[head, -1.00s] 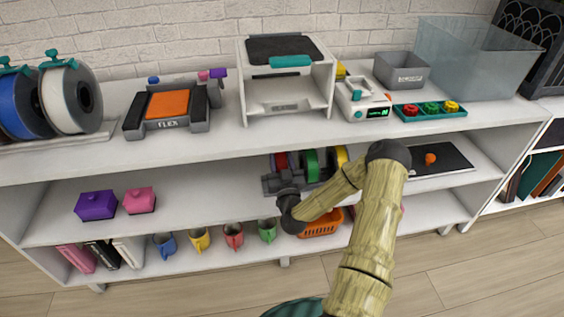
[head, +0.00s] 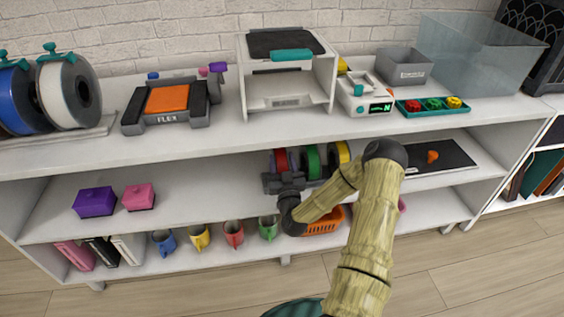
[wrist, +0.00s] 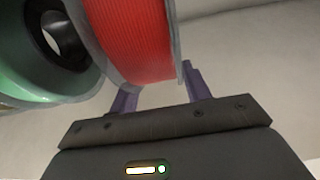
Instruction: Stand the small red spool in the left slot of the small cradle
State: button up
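The small red spool (head: 280,161) stands upright at the left of a row on the middle shelf, beside a green spool (head: 312,162) and a yellow spool (head: 342,153). The small cradle (head: 317,183) is a grey base under the row, mostly hidden by my gripper and arm. My gripper (head: 281,173) is in front of the red spool. In the wrist view, its purple fingers (wrist: 160,92) are apart, with the lower edge of the red spool (wrist: 135,40) between them. A thin gap shows by the right finger; the left finger is partly covered. Slot seating is hidden.
The upper shelf board (head: 230,135) overhangs the spools closely. An orange basket (head: 325,222) and several mugs are on the shelf below. A dark mat (head: 450,158) lies to the right. The middle shelf left of my gripper is clear up to a pink box (head: 138,197).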

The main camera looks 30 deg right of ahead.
jog(key=o, duration=0.3)
jog(key=shift+f, duration=0.1)
jog(key=p+v, duration=0.1)
jog(key=v, duration=1.6)
jog(key=shift+s, duration=0.15)
